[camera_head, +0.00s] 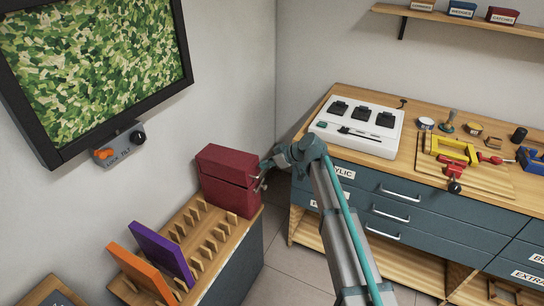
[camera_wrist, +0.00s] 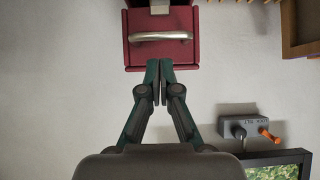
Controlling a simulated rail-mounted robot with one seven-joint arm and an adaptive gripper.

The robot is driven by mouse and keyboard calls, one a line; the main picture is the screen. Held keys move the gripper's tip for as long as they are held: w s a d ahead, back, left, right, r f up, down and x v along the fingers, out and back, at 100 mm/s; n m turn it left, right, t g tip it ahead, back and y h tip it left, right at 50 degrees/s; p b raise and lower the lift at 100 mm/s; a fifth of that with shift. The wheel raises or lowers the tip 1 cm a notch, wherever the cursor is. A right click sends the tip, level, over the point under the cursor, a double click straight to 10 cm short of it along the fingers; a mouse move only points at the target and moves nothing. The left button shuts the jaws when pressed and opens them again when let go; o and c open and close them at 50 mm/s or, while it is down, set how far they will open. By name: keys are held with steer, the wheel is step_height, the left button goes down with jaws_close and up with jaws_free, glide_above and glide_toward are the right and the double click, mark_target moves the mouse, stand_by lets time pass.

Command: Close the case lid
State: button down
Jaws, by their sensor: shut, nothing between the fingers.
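A dark red case (camera_head: 228,182) sits at the far end of the wooden rack unit, by the wall. Its upper part, the lid (camera_head: 226,158), lies over the lower part with a seam between them; I cannot tell whether it is fully closed. My gripper (camera_head: 261,182) is beside the right side of the case. In the wrist view, the case (camera_wrist: 140,57) is at the top with a silver handle (camera_wrist: 160,37) and a pale latch. My gripper's fingers (camera_wrist: 160,66) are together and empty, pointing at the case's edge below the handle. Contact cannot be told.
A purple board (camera_head: 162,252) and an orange board (camera_head: 142,272) stand in the slotted rack (camera_head: 240,228). A screen (camera_head: 95,65) hangs on the left wall with a small control box (camera_head: 118,149) beneath. A workbench (camera_head: 340,152) with a white device and tools stands at right.

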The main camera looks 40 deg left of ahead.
step_height(320, 180, down, 2)
steer(key=shift+a, duration=0.1)
stand_by(0.4)
step_height(320, 180, down, 3)
steer(key=b, duration=0.3)
steer(key=shift+r, duration=0.1)
